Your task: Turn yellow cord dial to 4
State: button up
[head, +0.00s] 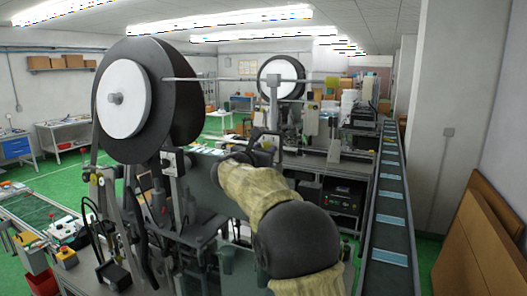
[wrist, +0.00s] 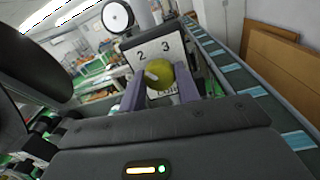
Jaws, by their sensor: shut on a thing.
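The yellow dial (wrist: 161,73) is a round knob in the middle of the wrist view, with a short white mark on its left side. It sits in front of a white plate (wrist: 139,48) printed with 2 at upper left and 3 at upper right. Lower lettering on the plate is mostly hidden by the dial and fingers. My gripper (wrist: 160,84) has one purple-grey finger on each side of the dial and is shut on it. In the head view my sleeved arm reaches forward to the machine, and the dial cannot be made out there.
A large black reel (head: 179,90) with a white hub stands on the machine at left. A conveyor (head: 391,220) with light-blue sheets runs along the right. Brown boards (head: 484,240) lean against the right wall.

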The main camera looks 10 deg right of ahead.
jog(key=shift+f+b, duration=0.15)
jog(key=shift+b, duration=0.35)
jog(key=m+b, duration=0.2)
jog(key=shift+f+b, duration=0.15)
jog(key=shift+b, duration=0.15)
jog(key=m+b, duration=0.3)
jog(key=b, duration=0.1)
jog(key=shift+a+m, duration=0.1)
jog(key=shift+m, duration=0.2)
jog(key=m+b, duration=0.3)
jog(key=shift+m+h, duration=0.3)
jog(key=shift+m, duration=0.1)
jog(key=shift+w+r+m+g+h+b, duration=0.15)
jog(key=shift+m+b, duration=1.1)
jog(key=shift+m, duration=3.5)
jog(key=shift+s+r+m+g+h+b, duration=0.15)
jog(key=shift+m+b, duration=1.05)
jog(key=shift+m, duration=3.55)
jog(key=shift+w+f, duration=0.1)
